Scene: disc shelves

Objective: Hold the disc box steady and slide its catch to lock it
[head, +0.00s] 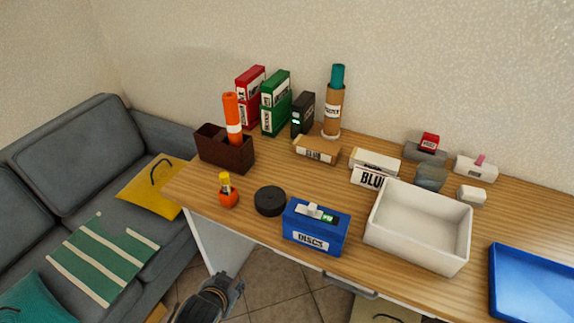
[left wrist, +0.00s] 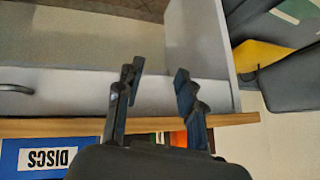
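The blue disc box (head: 335,236), labelled DISCS, stands upright near the desk's front edge. On its top is a catch (head: 314,210), a white piece with a small green patch to its right. The box also shows upside down in the left wrist view (left wrist: 12,155), at the lower left. My left gripper (head: 230,283) is in front of the desk, to the left of and lower than the box in the head view, touching nothing. Its two fingers stand apart and empty in the left wrist view (left wrist: 157,75). My right gripper is not in view.
A black round disc (head: 270,201) and an orange bottle (head: 228,195) sit left of the box. A white bin (head: 418,241) stands close on its right, with a blue tray (head: 535,285) beyond. A drawer handle (head: 350,286) juts from the desk front below.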

